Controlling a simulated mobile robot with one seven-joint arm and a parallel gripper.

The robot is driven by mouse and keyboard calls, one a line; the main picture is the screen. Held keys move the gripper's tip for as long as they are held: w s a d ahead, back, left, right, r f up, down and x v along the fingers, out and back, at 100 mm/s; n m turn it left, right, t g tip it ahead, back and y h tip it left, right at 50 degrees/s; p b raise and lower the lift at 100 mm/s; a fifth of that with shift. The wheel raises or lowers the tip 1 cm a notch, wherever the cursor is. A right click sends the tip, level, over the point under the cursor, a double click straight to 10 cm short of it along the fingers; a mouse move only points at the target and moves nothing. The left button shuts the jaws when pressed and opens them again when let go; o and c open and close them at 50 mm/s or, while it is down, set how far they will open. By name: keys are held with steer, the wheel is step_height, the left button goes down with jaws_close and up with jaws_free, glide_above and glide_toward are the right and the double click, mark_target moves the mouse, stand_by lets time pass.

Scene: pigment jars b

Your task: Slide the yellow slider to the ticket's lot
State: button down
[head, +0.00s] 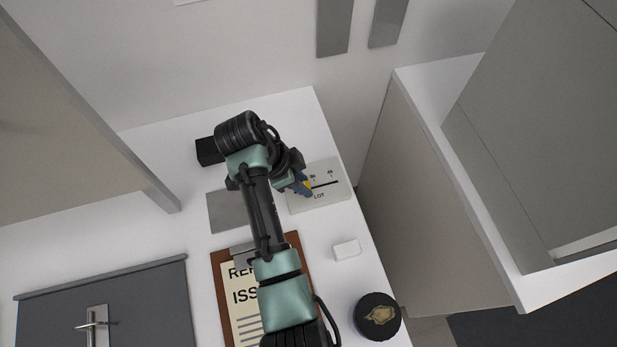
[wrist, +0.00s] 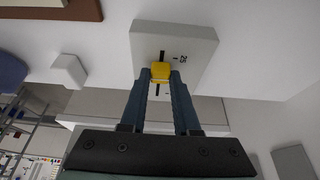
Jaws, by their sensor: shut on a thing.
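A pale slider plate (head: 336,196) lies near the right edge of the white counter in the head view. It is marked LOT, with a dark slot and small numbers. The yellow slider (wrist: 160,71) sits in the slot in the wrist view, near a mark reading 25. My gripper (wrist: 160,77) is shut on the slider, with a blue-grey finger on either side. In the head view my gripper (head: 302,184) covers the plate's left part. A clipboard (head: 216,268) holds a paper (head: 240,305) with large print, partly hidden by my arm. I cannot read a lot number on it.
A white block (head: 347,250) and a dark round jar (head: 378,316) stand at the counter's right side. A black box (head: 208,151) and a flat grey square (head: 226,212) are left of my arm. A cabinet (head: 430,180) stands beyond the counter's right edge.

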steer(key=shift+s+a, duration=0.15)
steer(key=shift+a, duration=0.4)
steer(key=shift+s+a, duration=0.15)
steer(key=shift+a, duration=0.4)
steer(key=shift+d, duration=0.15)
steer(key=c, duration=0.9)
jaws_free()
steer(key=shift+c, duration=0.2)
steer(key=o, duration=0.3)
steer(key=shift+r, duration=0.3)
steer(key=p+v, duration=0.4)
steer(key=v, duration=0.8)
steer(key=shift+a+p, duration=0.2)
steer(key=shift+p, duration=0.15)
